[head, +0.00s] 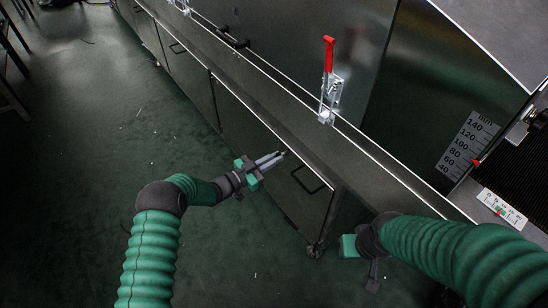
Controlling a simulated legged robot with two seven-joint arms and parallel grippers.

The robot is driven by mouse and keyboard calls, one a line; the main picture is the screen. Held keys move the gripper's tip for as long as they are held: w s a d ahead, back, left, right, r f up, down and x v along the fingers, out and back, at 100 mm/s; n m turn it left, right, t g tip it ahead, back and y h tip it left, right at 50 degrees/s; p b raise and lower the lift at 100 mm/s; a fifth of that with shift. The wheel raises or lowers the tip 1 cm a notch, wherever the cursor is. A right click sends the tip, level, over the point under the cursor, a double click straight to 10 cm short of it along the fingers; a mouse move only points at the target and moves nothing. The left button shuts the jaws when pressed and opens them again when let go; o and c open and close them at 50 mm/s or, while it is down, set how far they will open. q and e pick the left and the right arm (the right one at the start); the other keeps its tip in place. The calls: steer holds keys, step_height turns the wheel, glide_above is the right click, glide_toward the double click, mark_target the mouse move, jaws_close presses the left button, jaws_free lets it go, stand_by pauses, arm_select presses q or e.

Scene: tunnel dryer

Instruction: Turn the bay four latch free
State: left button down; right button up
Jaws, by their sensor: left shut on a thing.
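My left gripper (272,159) reaches in from the lower left with its two pale fingers close together. It is shut at the upper edge of a dark bay door (262,150), on a small part that looks like the door's latch. The fingertips mostly hide that part, and its turn cannot be made out. No bay number is readable. My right gripper (372,275) hangs at the lower right, in front of the machine and apart from it. Its fingers are too dark and foreshortened to tell open from shut.
A clamp with an upright red handle (329,54) stands on the ledge above the doors. A black-handled clamp (233,39) lies farther back. A dark loop handle (308,180) sits on the door near my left gripper. Green floor (105,110) at left is mostly clear.

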arm_select(q)
steer(key=shift+f+n, duration=0.2)
steer(key=shift+n, duration=0.4)
steer(key=c, duration=1.5)
jaws_free()
steer(key=shift+c, duration=0.2)
steer(key=shift+r, duration=0.1)
steer(key=shift+a, duration=0.1)
steer(key=p+v, duration=0.6)
steer(key=v, duration=1)
steer(key=shift+s+a, duration=0.25)
steer(key=shift+a, duration=0.05)
